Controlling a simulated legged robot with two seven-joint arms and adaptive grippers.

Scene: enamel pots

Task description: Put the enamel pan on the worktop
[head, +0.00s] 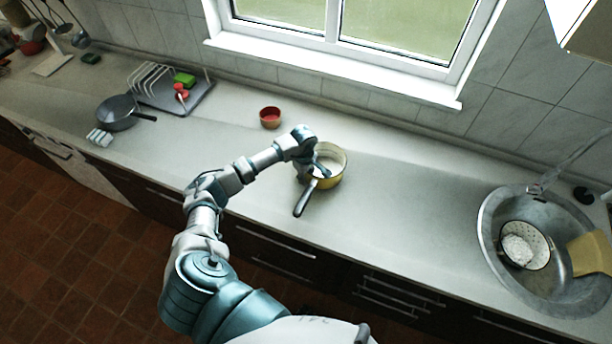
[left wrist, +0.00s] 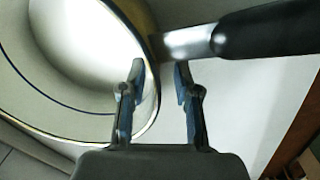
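The enamel pan (head: 336,176) is yellow outside and pale inside, with a dark handle. It stands upright at the middle of the worktop (head: 400,213), its handle pointing to the front left. I cannot tell whether its base touches the surface. My left gripper (head: 320,170) is at the pan's rim near the handle and hides part of it. In the left wrist view, the fingers of my left gripper (left wrist: 157,90) are apart, one over the inside of the pan (left wrist: 75,60) and one outside, with the rim between them. My right gripper is out of view.
A small red bowl (head: 270,117) stands behind my left forearm. A dish rack (head: 150,80) and a dark frying pan (head: 117,112) are at the left. A metal sink (head: 492,240) holding a white colander (head: 540,250) is at the right. The worktop between pan and sink is clear.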

